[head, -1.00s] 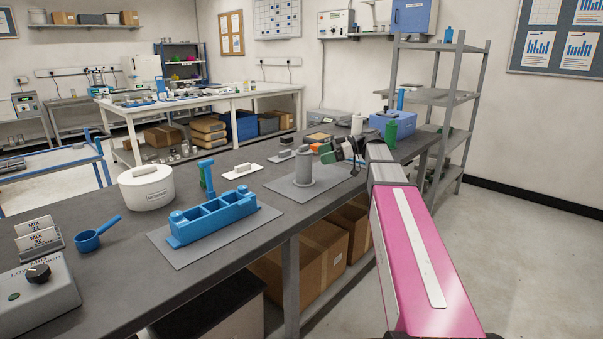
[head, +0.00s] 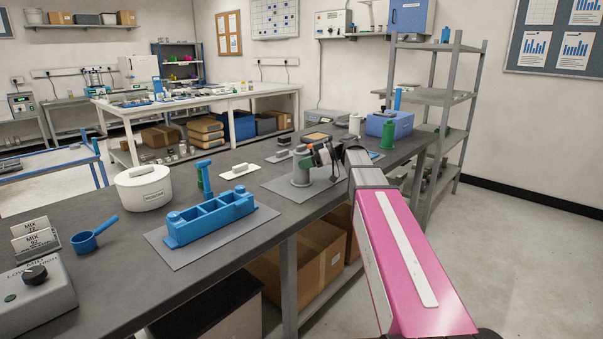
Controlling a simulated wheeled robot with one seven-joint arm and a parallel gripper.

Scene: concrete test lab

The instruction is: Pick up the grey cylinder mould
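The grey cylinder mould (head: 300,172) stands upright on a grey mat (head: 282,187) on the dark bench. My gripper (head: 311,159) is at its upper right side, very close to it or touching it. Dark and orange gripper parts cover some of the mould's top and right side. The fingers are too small and overlapped to tell whether they are open or shut on the mould.
A blue three-part mould (head: 212,219) lies on another mat in front. A white lidded tub (head: 144,187), a blue scoop (head: 94,234) and a white float (head: 240,171) are to the left.

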